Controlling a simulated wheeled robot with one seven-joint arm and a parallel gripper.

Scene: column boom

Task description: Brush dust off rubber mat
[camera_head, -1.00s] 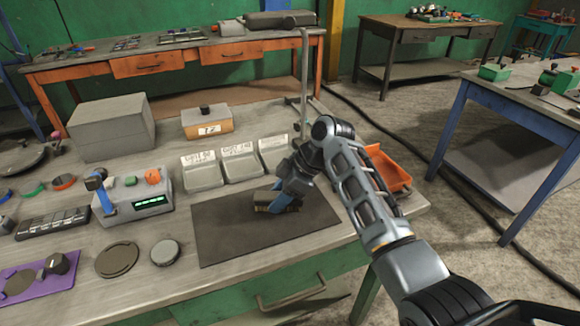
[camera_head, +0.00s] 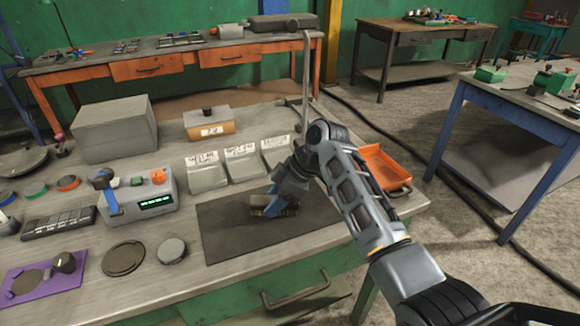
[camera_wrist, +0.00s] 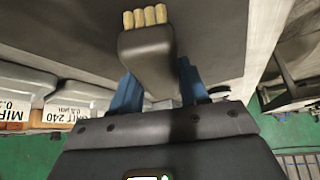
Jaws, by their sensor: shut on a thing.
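The dark rubber mat (camera_head: 232,238) lies flat near the front edge of the grey workbench. My gripper (camera_head: 283,204) is over the middle of the mat, pointing down, its blue fingers shut on a brush (camera_head: 262,208). In the wrist view the brush (camera_wrist: 148,50) has a dark grey body and tan bristle tufts, and sits between the blue fingers of my gripper (camera_wrist: 160,88). The bristles are at or just above the mat; I cannot tell if they touch. No dust can be made out on the mat. My arm hides the mat's right part.
Labelled grey trays (camera_head: 242,168) stand right behind the mat, and an orange bin (camera_head: 388,168) is to its right. A metal stand (camera_head: 305,90) rises behind. Left of the mat are round discs (camera_head: 171,250) and a box with a green display (camera_head: 145,197).

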